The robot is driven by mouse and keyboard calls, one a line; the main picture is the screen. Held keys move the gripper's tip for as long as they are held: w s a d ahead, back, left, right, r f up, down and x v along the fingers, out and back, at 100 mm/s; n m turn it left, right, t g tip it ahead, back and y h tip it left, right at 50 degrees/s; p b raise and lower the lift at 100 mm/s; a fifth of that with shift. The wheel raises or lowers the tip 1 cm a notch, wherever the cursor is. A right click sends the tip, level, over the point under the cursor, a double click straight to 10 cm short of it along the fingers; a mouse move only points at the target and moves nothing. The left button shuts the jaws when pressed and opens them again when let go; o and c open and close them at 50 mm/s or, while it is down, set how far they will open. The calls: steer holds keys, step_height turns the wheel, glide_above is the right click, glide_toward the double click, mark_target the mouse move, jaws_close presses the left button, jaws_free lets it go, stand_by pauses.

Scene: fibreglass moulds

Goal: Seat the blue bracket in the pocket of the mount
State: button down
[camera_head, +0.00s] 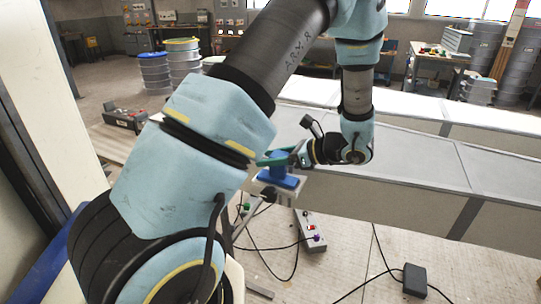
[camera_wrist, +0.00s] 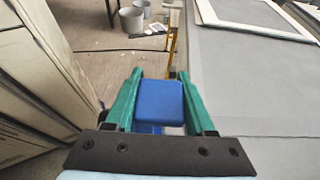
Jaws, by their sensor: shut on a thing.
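My gripper (camera_head: 270,160) has green fingers and reaches left from the wrist in the head view. It is shut on the blue bracket (camera_head: 279,179), which shows a narrower upper part between the fingers and a wider flat part below. In the wrist view my gripper (camera_wrist: 160,77) has one finger on each side of the blue bracket (camera_wrist: 158,101), and a bit of its lower part shows nearer the palm. The mount and its pocket cannot be made out. My upper arm and the bracket cover much of that spot.
A small light stand (camera_head: 291,190) shows under the bracket; I cannot tell whether they touch. A long grey bench (camera_head: 420,160) runs behind and to the right. A button box (camera_head: 313,232) and black cables lie on the floor. Grey buckets (camera_wrist: 131,19) stand in the distance.

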steer(key=shift+f, duration=0.3)
steer(key=shift+f, duration=0.2)
stand_by(0.3)
steer(key=shift+c, duration=0.8)
jaws_free()
steer(key=shift+d+b, duration=0.1)
steer(key=shift+b, duration=0.2)
